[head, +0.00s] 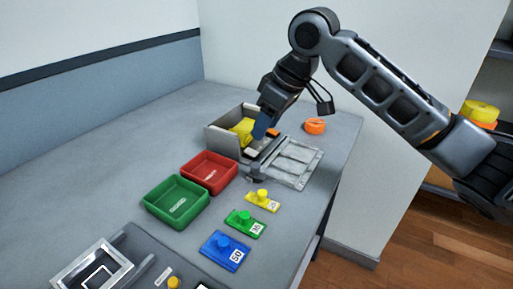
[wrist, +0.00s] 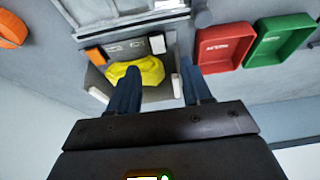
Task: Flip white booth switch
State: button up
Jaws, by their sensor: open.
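The booth is an open grey box (head: 222,140) at the back of the table, holding a crumpled yellow thing (head: 242,130). A white block, likely the white switch (head: 251,152), shows at its front edge, and in the wrist view (wrist: 158,44) it sits near the top right of the box. Two more white pieces (wrist: 98,94) (wrist: 177,88) are on the near side, so which is the switch is not certain. An orange block (wrist: 96,55) sits at the left. My gripper (wrist: 160,68) is open over the box, its left finger overlapping the yellow thing in view. Nothing is held.
A grey panel (head: 296,160) lies flat beside the box. A red tray (head: 209,172) and a green tray (head: 176,201) stand in front. Yellow, green and blue knobbed plates (head: 231,251) lie nearer. An orange roll (head: 314,126) lies behind the panel.

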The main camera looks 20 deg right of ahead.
aim_at(253, 152)
jog(key=shift+d+f, duration=0.15)
jog(key=shift+f, duration=0.05)
jog(key=x, duration=0.7)
jog(key=shift+w+f, duration=0.15)
jog(key=shift+c, duration=0.2)
grip_shut()
